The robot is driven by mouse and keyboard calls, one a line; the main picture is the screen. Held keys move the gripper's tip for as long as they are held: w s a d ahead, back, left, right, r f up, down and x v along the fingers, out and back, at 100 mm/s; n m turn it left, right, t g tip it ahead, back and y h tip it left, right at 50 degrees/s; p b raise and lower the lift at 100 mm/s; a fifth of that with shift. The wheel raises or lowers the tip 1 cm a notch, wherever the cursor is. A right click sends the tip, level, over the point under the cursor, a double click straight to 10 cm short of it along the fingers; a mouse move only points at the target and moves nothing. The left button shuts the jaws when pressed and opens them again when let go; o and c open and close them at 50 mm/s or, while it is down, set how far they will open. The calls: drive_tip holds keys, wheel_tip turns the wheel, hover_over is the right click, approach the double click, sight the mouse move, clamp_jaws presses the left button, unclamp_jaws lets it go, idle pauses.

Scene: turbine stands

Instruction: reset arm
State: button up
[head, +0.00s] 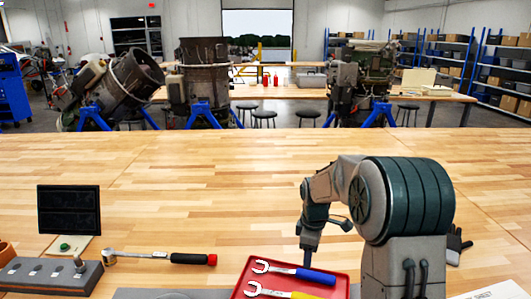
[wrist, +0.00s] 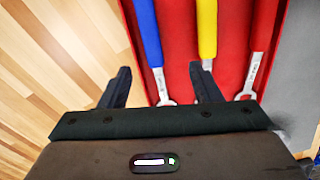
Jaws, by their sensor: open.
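My gripper (head: 307,257) hangs pointing down by the red tray (head: 276,280) at the bottom of the head view. In the wrist view its two dark fingers (wrist: 162,87) are spread apart with nothing held between them. The tray (wrist: 180,60) lies below and beyond them. In it are a blue-handled wrench (head: 296,270) and a yellow-handled wrench (head: 280,293). The wrist view shows the blue wrench (wrist: 148,35), the yellow wrench (wrist: 207,30) and a third wrench (wrist: 254,75) with its handle cut off. The gap between fingertips and wrenches is hard to judge.
A ratchet (head: 160,256) lies left of the tray, beside a grey socket block (head: 45,277) and a dark panel (head: 69,210). A black glove (head: 457,244) is at the right. The middle and back of the wooden bench (head: 180,185) are clear. Turbines on blue stands (head: 204,112) stand beyond.

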drive_tip(key=s+r+m+t, duration=0.2)
drive_tip(key=s+r+m, duration=0.5)
drive_tip(key=s+r, duration=0.55)
drive_tip(key=s+m+t, duration=0.1)
drive_tip(key=s+m, duration=0.5)
drive_tip(key=s, duration=0.9)
drive_tip(key=shift+f+t, duration=0.25)
drive_tip(key=shift+t, duration=0.05)
drive_tip(key=shift+c, duration=0.4)
